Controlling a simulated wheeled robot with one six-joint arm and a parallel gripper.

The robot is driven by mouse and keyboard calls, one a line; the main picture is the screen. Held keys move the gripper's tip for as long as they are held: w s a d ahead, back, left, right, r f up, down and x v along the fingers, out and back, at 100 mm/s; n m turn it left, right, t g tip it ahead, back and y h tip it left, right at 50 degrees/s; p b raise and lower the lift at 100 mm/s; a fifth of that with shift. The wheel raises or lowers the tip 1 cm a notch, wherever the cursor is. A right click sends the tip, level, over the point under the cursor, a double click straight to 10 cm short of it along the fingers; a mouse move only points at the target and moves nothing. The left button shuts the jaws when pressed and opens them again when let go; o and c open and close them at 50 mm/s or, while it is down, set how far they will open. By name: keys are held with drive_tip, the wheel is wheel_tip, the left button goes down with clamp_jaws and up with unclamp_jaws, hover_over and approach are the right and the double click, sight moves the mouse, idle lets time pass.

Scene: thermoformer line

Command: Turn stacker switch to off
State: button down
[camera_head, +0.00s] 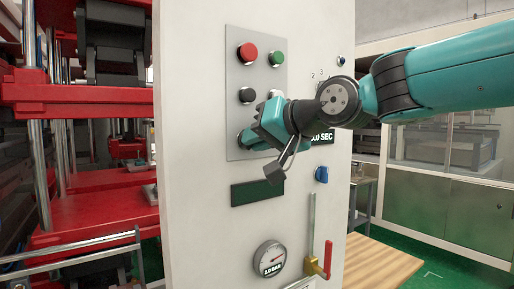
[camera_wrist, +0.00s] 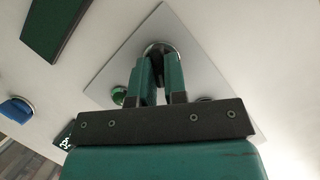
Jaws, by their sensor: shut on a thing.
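A grey switch plate (camera_head: 233,75) is fixed to the front of the white cabinet. Near its lower left is a round switch with a metal ring (camera_wrist: 157,47), mostly covered by my fingers. My gripper (camera_head: 251,140) reaches in from the right and is shut on this switch. In the wrist view, my gripper (camera_wrist: 161,65) has its two fingers on either side of the dark knob, inside the ring. No label on the switch can be read, and the direction it points is hidden.
A red button (camera_head: 247,53), a green button (camera_head: 277,58) and black knobs sit above on the plate. Below are a dark green panel (camera_head: 257,193), a pressure gauge (camera_head: 270,258) and a red-handled valve (camera_head: 328,258). A blue knob (camera_head: 321,174) is to the right.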

drive_tip(key=shift+s+a+f+n+t+h+b, duration=0.1)
drive_tip(key=shift+n+t+h+b, duration=0.3)
drive_tip(key=shift+n+h+b, duration=0.6)
drive_tip(key=shift+a+n+t+h+b, duration=0.1)
drive_tip(key=shift+n+t+h+b, duration=0.5)
drive_tip(key=shift+n, duration=0.7)
drive_tip(key=c, duration=1.2)
unclamp_jaws()
drive_tip(key=shift+d, duration=0.1)
drive_tip(key=shift+o, duration=0.2)
drive_tip(key=b+v, duration=0.5)
drive_tip(key=v, duration=1.2)
drive_tip(key=shift+d+r+b, duration=0.3)
drive_tip(key=shift+b, duration=0.05)
